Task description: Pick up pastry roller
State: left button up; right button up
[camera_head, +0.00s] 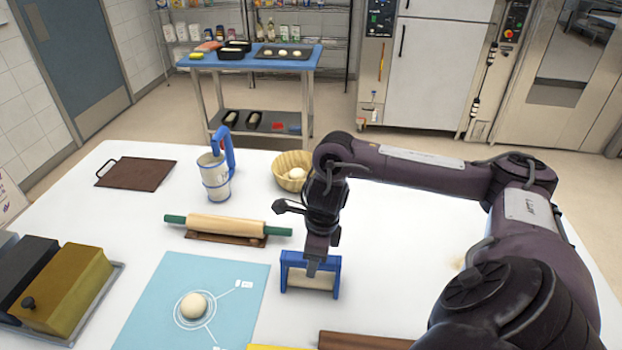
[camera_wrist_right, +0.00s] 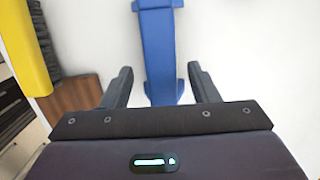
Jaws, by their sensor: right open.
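The pastry roller (camera_head: 311,283) has a blue frame and a pale roller. It rests on the white table in front of my right arm. My right gripper (camera_head: 318,260) points down at it from directly above. In the right wrist view, the roller's blue frame (camera_wrist_right: 158,45) lies between the two spread fingertips of my right gripper (camera_wrist_right: 160,78), with a gap on each side. The right gripper is open and holds nothing. In the head view, its fingers hide part of the roller's top. My left gripper is not in view.
A green-handled rolling pin (camera_head: 228,226) lies left of the roller. A light-blue mat (camera_head: 235,268) holds a dough ball (camera_head: 194,306). A basket (camera_head: 280,178) and a measuring jug (camera_head: 215,176) stand behind.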

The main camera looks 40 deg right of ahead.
jog(key=f, duration=0.1)
jog(key=f+p, duration=0.1)
jog(key=f, duration=0.1)
jog(key=shift+w+a+f+p, duration=0.2)
jog(key=shift+w+f+p, duration=0.1)
jog(key=shift+w, duration=0.1)
jog(key=shift+f, duration=0.3)
jog(key=shift+c, duration=0.4)
jog(key=c, duration=1)
jog(key=shift+c, duration=0.4)
jog(key=shift+w+r, duration=0.1)
jog(key=shift+r, duration=0.05)
